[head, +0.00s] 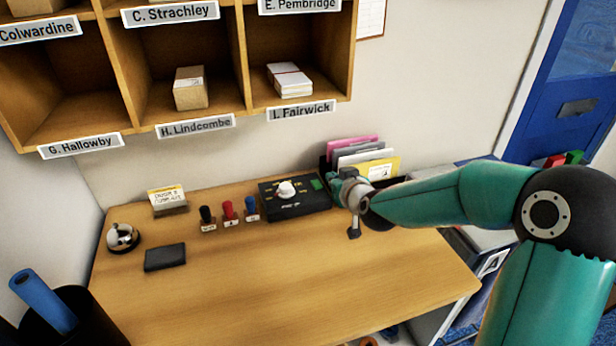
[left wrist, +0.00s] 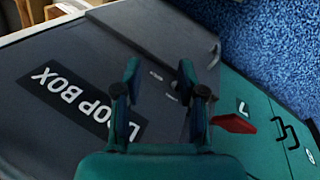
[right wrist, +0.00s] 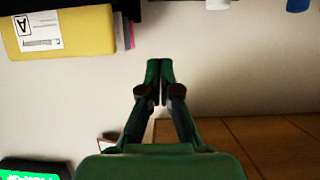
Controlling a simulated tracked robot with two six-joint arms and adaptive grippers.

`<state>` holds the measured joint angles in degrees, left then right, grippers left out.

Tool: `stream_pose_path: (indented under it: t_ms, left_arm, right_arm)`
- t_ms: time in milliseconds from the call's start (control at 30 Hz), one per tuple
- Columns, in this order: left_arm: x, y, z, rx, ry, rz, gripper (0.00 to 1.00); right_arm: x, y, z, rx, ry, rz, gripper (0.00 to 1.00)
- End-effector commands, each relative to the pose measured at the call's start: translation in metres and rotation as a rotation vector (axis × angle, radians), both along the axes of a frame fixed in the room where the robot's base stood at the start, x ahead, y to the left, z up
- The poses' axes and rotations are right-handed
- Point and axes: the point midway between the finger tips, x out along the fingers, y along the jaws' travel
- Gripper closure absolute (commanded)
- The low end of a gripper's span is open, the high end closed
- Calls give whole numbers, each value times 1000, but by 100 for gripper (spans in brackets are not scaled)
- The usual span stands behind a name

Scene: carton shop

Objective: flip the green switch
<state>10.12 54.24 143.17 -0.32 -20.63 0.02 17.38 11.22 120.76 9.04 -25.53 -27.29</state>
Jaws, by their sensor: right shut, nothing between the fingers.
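The green switch (head: 317,184) is on the right end of a black box (head: 292,209) at the back of the wooden desk, in the head view. A white knob (head: 286,190) sits left of it on the box. My right gripper (head: 338,182) is shut and empty, just right of the switch; whether it touches it I cannot tell. In the right wrist view its fingertips (right wrist: 160,68) are together, and the switch cannot be made out. My left gripper (left wrist: 159,72) is open and empty above a grey drop box (left wrist: 150,35), outside the head view.
Black, red and blue stamps (head: 229,211) stand left of the box. A file rack with a yellow folder (head: 384,168) is behind my right gripper. Pigeonholes (head: 185,75) hang above the desk. A bell (head: 122,238) and dark pad (head: 165,257) lie left; the desk front is clear.

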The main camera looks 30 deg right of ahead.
Motion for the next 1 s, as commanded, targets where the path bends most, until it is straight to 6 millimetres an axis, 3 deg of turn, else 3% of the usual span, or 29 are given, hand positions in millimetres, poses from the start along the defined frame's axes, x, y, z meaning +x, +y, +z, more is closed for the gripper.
stream_pose_path:
  t_ms: [467, 667, 1000]
  left_arm:
    - [0, 0, 3, 0, 0, 0, 60]
    - [0, 0, 11, 0, 0, 0, 60]
    - [0, 0, 30, 0, 0, 0, 60]
  right_arm:
    - [15, 7, -4, 0, 2, 17, 100]
    - [40, 2, -14, 2, 5, 18, 100]
    - [98, -12, -40, 1, 4, 17, 100]
